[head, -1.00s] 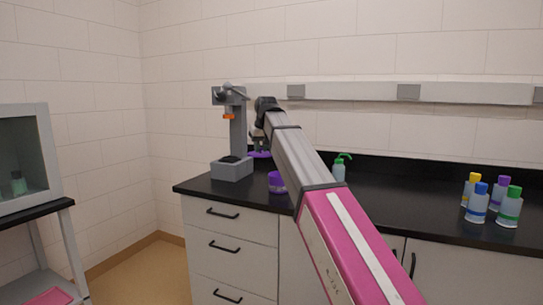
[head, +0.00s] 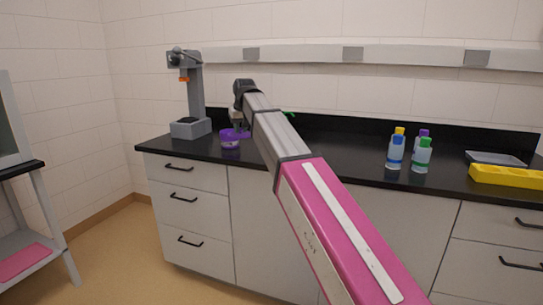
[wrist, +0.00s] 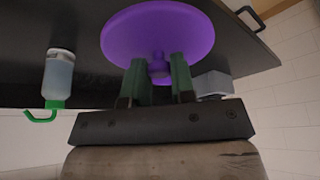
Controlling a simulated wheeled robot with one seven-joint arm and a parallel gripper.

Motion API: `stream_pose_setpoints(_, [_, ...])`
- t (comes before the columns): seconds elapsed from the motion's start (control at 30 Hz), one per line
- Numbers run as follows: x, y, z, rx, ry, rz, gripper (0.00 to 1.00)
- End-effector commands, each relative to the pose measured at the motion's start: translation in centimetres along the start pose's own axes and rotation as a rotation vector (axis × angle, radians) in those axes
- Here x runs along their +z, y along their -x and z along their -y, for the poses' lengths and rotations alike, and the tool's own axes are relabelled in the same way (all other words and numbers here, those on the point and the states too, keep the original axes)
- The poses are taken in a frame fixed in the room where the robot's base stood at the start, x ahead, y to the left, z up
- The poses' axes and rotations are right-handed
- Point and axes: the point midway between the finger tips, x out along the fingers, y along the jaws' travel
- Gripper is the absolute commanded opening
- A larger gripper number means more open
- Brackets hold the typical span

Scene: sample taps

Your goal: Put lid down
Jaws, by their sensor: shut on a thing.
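My gripper (wrist: 159,80) is shut on the knob of a round purple lid (wrist: 158,30), seen in the wrist view with the knob between the green fingers. In the head view the lid (head: 243,134) shows partly beside and behind a purple jar (head: 230,143) on the black counter near its left end. My gripper (head: 238,120) is above it there, small and partly hidden by my arm. I cannot tell whether the lid touches the counter. The jar does not show clearly in the wrist view.
A grey stand with an orange part (head: 191,128) is left of the jar. A green-spouted bottle (wrist: 58,78) stands near the lid, mostly hidden by my arm in the head view. Several capped bottles (head: 396,152) and a yellow rack (head: 507,176) are to the right. Bare counter (head: 340,160) lies between.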

Motion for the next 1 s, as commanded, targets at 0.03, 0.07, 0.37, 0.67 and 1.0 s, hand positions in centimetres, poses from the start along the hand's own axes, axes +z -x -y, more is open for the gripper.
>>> stream_pose_setpoints(0.03, [0.0, -0.5, -0.7, 0.001, -0.002, 0.001, 0.01])
stream_pose_setpoints(0.07, [0.1, -0.8, -1.2, 0.001, -0.002, 0.002, 0.01])
stream_pose_setpoints(0.37, [0.3, -4.5, -7.0, 0.001, -0.002, 0.001, 0.01])
stream_pose_setpoints(0.67, [0.5, -6.9, -10.7, 0.000, -0.001, 0.000, 0.01])
stream_pose_setpoints(1.0, [1.8, -9.8, -10.9, -0.001, 0.000, 0.001, 0.01])
